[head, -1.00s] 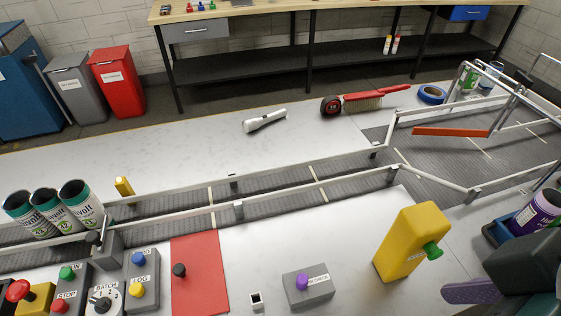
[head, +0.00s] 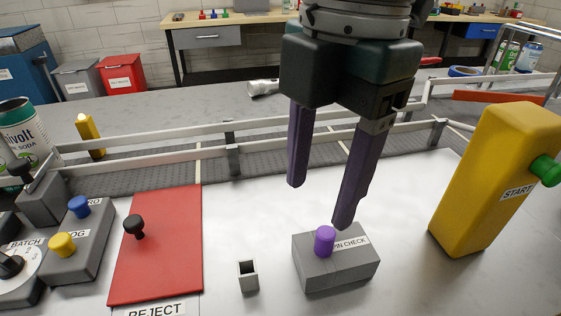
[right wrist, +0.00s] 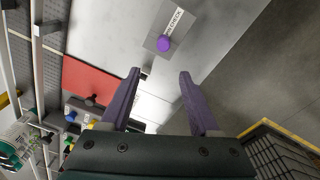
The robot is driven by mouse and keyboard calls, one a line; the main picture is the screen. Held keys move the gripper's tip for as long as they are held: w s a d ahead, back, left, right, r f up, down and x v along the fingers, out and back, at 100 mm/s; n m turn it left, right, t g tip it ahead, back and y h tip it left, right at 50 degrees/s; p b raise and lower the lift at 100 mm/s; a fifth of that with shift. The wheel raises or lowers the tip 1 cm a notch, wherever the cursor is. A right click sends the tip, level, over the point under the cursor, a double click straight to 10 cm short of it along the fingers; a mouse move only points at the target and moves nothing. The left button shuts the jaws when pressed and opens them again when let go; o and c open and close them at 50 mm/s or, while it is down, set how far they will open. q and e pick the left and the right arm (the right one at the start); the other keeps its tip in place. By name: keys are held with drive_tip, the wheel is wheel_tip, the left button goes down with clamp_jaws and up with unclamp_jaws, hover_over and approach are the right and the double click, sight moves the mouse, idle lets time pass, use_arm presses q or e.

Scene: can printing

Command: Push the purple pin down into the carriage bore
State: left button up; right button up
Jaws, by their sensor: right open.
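The purple pin (head: 324,241) stands upright on top of the grey block labelled PIN CHECK (head: 312,268); how deep it sits cannot be told. The pin also shows in the right wrist view (right wrist: 163,44), beyond the fingertips. My right gripper (head: 320,206) is open and empty, its two purple fingers pointing down above and behind the pin, apart from it. Its fingers show spread in the right wrist view (right wrist: 159,72). A small grey square socket (head: 248,275) with a dark opening stands left of the block. No bore is clearly visible under the pin. My left gripper is out of view.
A yellow START post (head: 495,180) with a green button stands to the right. A red REJECT plate (head: 160,255) with a black knob lies left, beside the button boxes (head: 85,250). The conveyor rail (head: 290,150) runs behind. White table is clear around the block.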

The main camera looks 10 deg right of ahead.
sight(327, 231)
drive_tip(key=shift+w+d+r+n+h, duration=0.2)
drive_tip(key=shift+w+d, duration=0.1)
drive_tip(key=shift+d, duration=0.15)
drive_tip(key=shift+w+d+r+n+h, duration=0.2)
drive_tip(key=shift+w+d, duration=0.05)
drive_tip(key=shift+d, duration=0.15)
wheel_tip(327, 231, down, 10)
drive_tip(key=shift+s+r+b, duration=0.15)
drive_tip(key=shift+r+b, duration=0.05)
drive_tip(key=shift+b, duration=0.2)
clamp_jaws()
